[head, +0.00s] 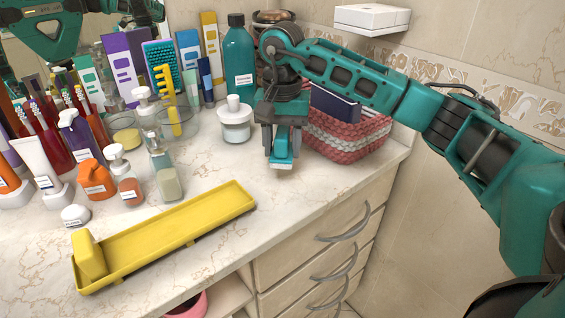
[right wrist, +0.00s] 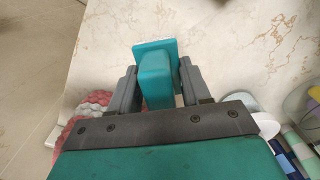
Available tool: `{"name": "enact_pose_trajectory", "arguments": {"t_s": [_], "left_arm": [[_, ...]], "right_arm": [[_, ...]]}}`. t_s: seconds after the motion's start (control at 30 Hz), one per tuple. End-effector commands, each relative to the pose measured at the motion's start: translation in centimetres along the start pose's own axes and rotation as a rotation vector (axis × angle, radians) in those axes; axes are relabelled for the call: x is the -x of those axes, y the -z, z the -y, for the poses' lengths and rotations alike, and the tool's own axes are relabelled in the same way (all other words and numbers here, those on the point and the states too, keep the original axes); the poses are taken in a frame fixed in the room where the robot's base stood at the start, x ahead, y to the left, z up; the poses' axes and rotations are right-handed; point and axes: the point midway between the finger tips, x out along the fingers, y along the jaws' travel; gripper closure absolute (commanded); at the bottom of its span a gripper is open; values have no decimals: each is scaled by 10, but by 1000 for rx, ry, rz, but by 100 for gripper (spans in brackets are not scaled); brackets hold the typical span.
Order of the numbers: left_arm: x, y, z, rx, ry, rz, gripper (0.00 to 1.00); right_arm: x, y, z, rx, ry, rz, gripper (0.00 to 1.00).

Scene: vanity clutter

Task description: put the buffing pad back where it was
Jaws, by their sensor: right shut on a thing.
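The buffing pad (head: 281,160) is a small teal block with a wider flat plate and a pale underside. My right gripper (head: 284,140) is shut on it and holds it above the counter, left of the woven basket and right of a white-lidded jar. In the right wrist view the pad (right wrist: 156,80) sits between the two grey fingers of the gripper (right wrist: 158,88), over pale marble. The gap between pad and counter is hard to judge. My left gripper does not show directly.
A yellow tray (head: 185,230) with a yellow block at its left end lies in front. The red and white basket (head: 345,137) holds a dark blue box (head: 335,104). The white-lidded jar (head: 235,125), a teal bottle (head: 238,60) and several bottles crowd the left. Marble between tray and basket is clear.

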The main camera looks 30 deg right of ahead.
Motion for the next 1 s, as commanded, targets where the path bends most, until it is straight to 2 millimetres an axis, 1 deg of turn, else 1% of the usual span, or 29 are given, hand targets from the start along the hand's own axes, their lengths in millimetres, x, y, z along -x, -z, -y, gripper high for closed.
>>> {"name": "enact_pose_trajectory", "arguments": {"t_s": [0.17,0.3,0.4,0.63,0.77,0.8,1.0], "left_arm": [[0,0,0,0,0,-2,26],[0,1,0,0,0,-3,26],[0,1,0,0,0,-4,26],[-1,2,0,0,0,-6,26],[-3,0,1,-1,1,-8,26],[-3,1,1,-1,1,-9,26],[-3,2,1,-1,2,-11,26]], "right_arm": [[-14,0,0,-1,-2,0,81],[-36,0,-1,-1,-3,2,81],[-45,0,0,-2,-1,0,81],[-46,0,0,-1,0,-1,81],[-50,0,0,-1,0,-1,81],[-49,0,0,-1,0,-1,50],[-48,0,0,-1,0,-1,31]]}}
